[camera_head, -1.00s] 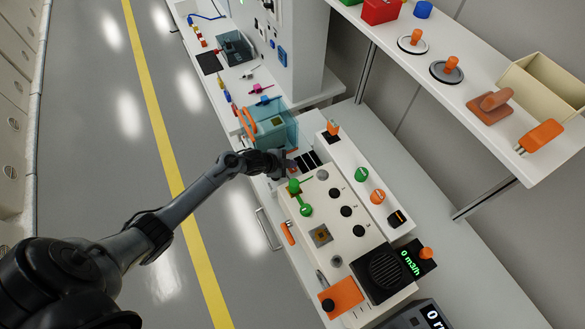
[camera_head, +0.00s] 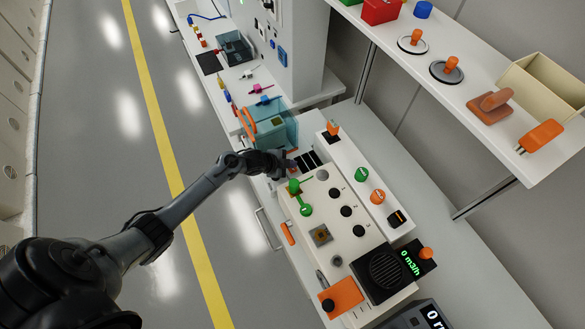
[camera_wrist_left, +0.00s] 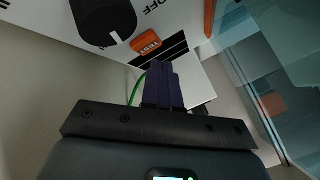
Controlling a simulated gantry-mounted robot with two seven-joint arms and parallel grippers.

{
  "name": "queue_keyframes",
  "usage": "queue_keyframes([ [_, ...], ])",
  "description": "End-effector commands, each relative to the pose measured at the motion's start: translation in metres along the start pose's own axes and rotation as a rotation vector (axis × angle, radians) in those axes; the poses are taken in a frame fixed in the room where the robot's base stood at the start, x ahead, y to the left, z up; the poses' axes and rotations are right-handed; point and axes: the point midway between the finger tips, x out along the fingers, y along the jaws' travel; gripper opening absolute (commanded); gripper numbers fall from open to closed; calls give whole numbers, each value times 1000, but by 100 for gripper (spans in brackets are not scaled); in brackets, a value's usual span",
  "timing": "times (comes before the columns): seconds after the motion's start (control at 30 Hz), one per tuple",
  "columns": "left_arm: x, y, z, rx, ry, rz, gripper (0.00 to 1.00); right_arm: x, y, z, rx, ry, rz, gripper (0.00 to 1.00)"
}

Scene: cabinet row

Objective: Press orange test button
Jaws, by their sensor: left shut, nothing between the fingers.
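The orange button marked TEST (camera_wrist_left: 146,41) shows in the left wrist view on a white panel, below a black knob (camera_wrist_left: 104,18) and the printed word OFF. My left gripper (camera_wrist_left: 160,68) is shut and empty. Its dark fingertips are just below the button in that view; I cannot tell whether they touch it. In the head view my left gripper (camera_head: 290,166) is at the far end of the white control panel (camera_head: 335,222), where it and the arm make the button hard to see. My right gripper is not in view.
A teal clear-walled box (camera_head: 275,130) with an orange handle stands just beyond my left gripper. A green lever (camera_head: 300,197) is close on the panel. A raised strip with green and orange knobs (camera_head: 377,196) runs along the right. Open floor lies to the left.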

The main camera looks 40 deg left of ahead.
Motion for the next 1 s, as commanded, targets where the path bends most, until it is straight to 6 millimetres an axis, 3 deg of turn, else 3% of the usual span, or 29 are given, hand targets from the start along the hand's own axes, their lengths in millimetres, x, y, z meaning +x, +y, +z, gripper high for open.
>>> queue_keyframes([
  [1.0, 6, 4, 4, 0, 0, 0, 0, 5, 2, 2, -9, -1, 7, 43],
])
